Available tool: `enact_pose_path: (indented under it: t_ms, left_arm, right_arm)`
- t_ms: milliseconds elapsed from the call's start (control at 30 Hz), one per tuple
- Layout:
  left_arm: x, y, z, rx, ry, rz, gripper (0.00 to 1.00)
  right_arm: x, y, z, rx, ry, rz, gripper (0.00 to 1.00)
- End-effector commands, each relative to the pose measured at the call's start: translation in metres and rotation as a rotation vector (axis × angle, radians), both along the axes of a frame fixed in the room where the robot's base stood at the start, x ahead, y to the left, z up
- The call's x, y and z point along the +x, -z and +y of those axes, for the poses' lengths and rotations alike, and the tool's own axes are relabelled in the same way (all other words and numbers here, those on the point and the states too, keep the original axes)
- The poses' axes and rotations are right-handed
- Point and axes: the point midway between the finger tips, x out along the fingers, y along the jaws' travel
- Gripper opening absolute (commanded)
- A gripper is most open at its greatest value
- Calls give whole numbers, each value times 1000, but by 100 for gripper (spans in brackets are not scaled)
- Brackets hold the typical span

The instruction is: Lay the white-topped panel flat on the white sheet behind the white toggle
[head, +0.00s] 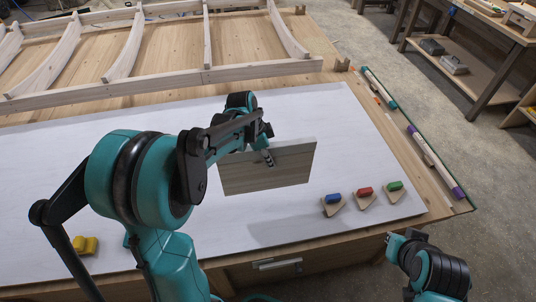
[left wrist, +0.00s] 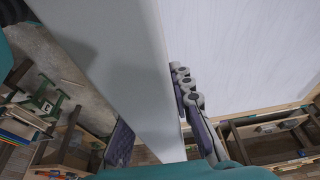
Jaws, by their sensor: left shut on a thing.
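My left gripper (head: 267,157) is shut on the panel (head: 275,175), near its upper edge. The panel is a wooden board whose grey-brown wood face turns to the head camera, with a pale upper edge. It stands tilted up from the white sheet (head: 365,150); whether its lower edge touches the sheet is unclear. In the left wrist view the panel (left wrist: 115,50) runs between the fingers, its pale side showing. I cannot make out a white toggle; my left arm hides part of the sheet. My right gripper (head: 398,248) is at the lower right, its fingers not clear.
Blue (head: 333,199), red (head: 364,193) and green (head: 395,187) toggles on wooden triangles stand at the sheet's right front. A yellow toggle (head: 86,245) is at the left front. A ribbed wooden frame (head: 150,60) lies behind the sheet. The sheet's right back is clear.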

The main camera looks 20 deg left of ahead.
Motion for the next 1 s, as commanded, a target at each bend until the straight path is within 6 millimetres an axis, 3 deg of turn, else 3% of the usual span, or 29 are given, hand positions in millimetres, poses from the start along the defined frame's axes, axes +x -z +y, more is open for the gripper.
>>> enact_pose_path:
  t_ms: [400, 667, 1000]
  left_arm:
    - [-55, 48, 55, 0, -3, -1, 0]
    - [-63, 57, 62, -1, 0, -1, 0]
    - [-63, 94, 62, 0, 0, -1, 0]
  right_arm:
    - [0, 24, 0, 0, 0, 0, 0]
    - [0, 28, 0, 0, 0, 0, 0]
    - [0, 45, 0, 0, 0, 0, 0]
